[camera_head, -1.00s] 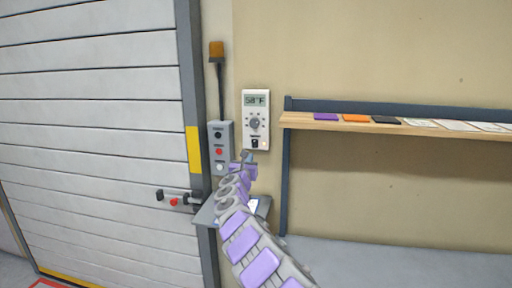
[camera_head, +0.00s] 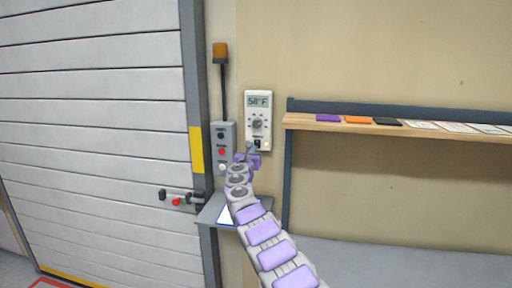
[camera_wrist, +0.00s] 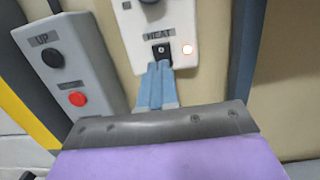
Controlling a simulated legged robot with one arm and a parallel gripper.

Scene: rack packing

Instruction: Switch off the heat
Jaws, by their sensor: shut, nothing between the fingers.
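The white thermostat (camera_head: 258,110) hangs on the wall and its display reads 58°F. My gripper (camera_wrist: 160,68) is shut and empty. Its fingertips are at the lower edge of the switch and hide part of it; I cannot tell whether they touch it. In the head view my gripper (camera_head: 250,147) is in front of the thermostat's lower end.
A grey control box (camera_head: 222,143) with black, red and white buttons is just left of the thermostat, an orange beacon (camera_head: 220,51) above it. A wooden shelf (camera_head: 300,121) with flat cards is at right. A small grey ledge (camera_head: 212,211) and a roller door (camera_head: 95,130) are nearby.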

